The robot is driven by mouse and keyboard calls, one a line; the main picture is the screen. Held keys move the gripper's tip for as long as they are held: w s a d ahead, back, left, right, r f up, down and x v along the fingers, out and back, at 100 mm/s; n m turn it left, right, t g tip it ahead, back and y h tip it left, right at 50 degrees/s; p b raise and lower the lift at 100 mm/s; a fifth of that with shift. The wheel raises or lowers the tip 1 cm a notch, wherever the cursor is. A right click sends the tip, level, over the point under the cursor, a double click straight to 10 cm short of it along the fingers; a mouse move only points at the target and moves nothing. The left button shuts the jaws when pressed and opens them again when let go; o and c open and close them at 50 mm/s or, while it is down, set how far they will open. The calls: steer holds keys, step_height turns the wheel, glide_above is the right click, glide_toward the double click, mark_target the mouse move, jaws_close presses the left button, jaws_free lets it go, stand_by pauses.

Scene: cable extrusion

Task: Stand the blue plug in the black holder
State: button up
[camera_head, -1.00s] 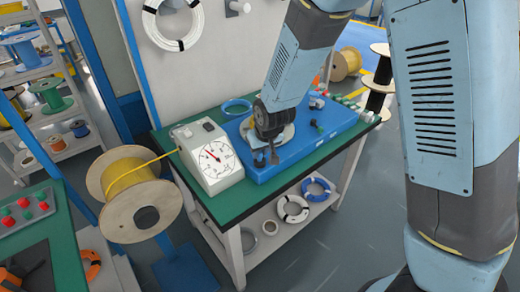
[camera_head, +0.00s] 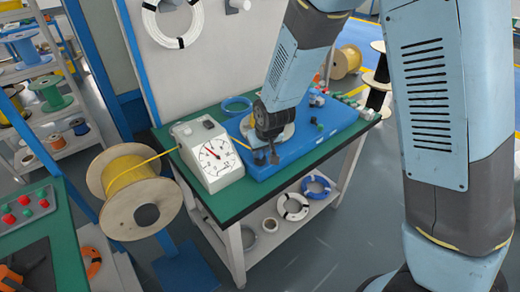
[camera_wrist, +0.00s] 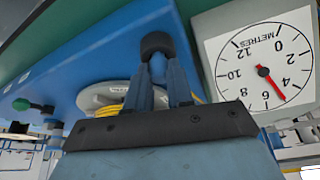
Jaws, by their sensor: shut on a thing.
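My gripper (camera_wrist: 158,75) is shut on the blue plug (camera_wrist: 158,68), which shows as a small blue piece between the two fingers in the wrist view. A round black piece, apparently the black holder (camera_wrist: 157,42), lies just beyond the fingertips and lines up with the plug. I cannot tell whether the plug is seated in it or only touches it. In the body camera view my gripper (camera_head: 266,157) points down over the front part of the blue board (camera_head: 310,148), where plug and holder cannot be made out.
A metre counter (camera_head: 209,157) with a dial stands close to the left of my gripper. A pale disc with yellow cable (camera_wrist: 105,97) lies on the board beside it. A green knob (camera_wrist: 21,104) and other small fittings are on the board. A yellow cable spool (camera_head: 140,190) stands left of the table.

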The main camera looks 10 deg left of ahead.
steer(key=o, duration=0.9)
steer(key=shift+r, duration=0.1)
steer(key=shift+r, duration=3.9)
